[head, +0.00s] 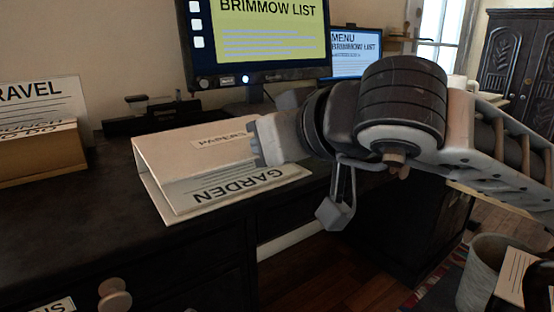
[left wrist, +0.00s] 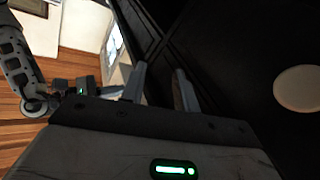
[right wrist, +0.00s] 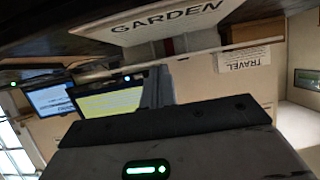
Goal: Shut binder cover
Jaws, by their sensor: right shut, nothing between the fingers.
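The white binder (head: 163,208) lies on the dark desk. Its cover (head: 180,155), with a PAPERS label, is tilted over the page marked GARDEN (head: 230,188), whose front part still shows. The GARDEN page also shows in the right wrist view (right wrist: 170,24). My right gripper (head: 257,141) is at the cover's right edge, its fingertips partly hidden; contact is hard to tell. In the right wrist view its fingers (right wrist: 159,87) are together and hold nothing. My left gripper (left wrist: 160,82) has its fingers apart and empty, facing dark drawer fronts; it is not clearly seen in the head view.
A monitor (head: 265,40) and a smaller screen (head: 356,55) stand behind the binder. A box with a TRAVEL sheet (head: 35,155) stands at the left. A round drawer knob (head: 114,294) sticks out below the desk top.

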